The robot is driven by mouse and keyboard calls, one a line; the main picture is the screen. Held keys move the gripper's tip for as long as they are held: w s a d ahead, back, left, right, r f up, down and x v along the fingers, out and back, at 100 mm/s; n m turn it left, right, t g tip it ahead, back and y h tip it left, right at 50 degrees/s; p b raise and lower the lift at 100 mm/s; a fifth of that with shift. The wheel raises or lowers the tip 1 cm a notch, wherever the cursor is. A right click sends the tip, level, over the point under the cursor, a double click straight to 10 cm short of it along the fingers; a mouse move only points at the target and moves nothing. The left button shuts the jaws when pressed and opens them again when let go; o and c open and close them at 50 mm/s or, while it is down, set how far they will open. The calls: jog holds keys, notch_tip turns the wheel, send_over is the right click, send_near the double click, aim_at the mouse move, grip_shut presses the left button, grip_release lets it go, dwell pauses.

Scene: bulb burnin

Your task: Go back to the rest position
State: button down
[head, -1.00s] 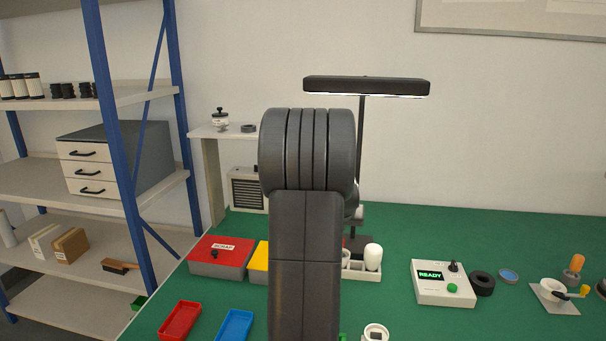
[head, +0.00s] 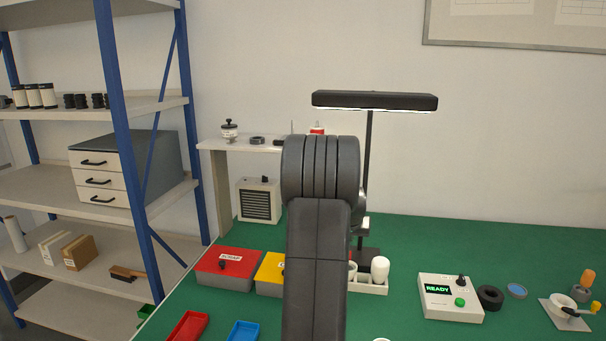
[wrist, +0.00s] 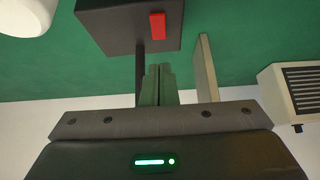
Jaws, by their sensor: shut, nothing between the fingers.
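My gripper shows in the wrist view (wrist: 158,84), with its two narrow fingers together and nothing between them. A dark box with a red switch (wrist: 157,26) lies just beyond the fingertips in that picture, and I cannot tell the gap. In the head view my dark arm rises in the middle and hides the gripper and part of the bench behind it. The green bench top (head: 420,245) spreads on both sides of the arm.
A red scrap box (head: 228,268) and a yellow box (head: 270,274) stand left of my arm. A white rack (head: 371,287) with bulbs, a tester reading READY (head: 450,298) and a lamp (head: 374,101) are to the right. Blue-post shelving (head: 122,130) stands at far left.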

jog(key=shift+x, duration=0.95)
jog(key=shift+s+f+t+b, duration=0.15)
jog(key=shift+t+b, duration=0.15)
jog(key=shift+b, duration=0.1)
jog(key=s+a+r, duration=0.2)
jog(key=s+r, duration=0.4)
jog(key=s, duration=0.2)
jog(key=w+f, duration=0.1)
jog(key=w, duration=0.1)
jog(key=w+d+f, duration=0.1)
jog(key=w+f, duration=0.1)
jog(key=w, duration=0.1)
jog(key=w+d+f, duration=0.1)
jog(key=w+f, duration=0.1)
jog(key=w, duration=0.1)
jog(key=shift+w+f, duration=0.1)
jog(key=shift+f, duration=0.1)
jog(key=shift+w+p, duration=0.1)
jog(key=shift+p, duration=0.45)
jog(key=v, duration=1)
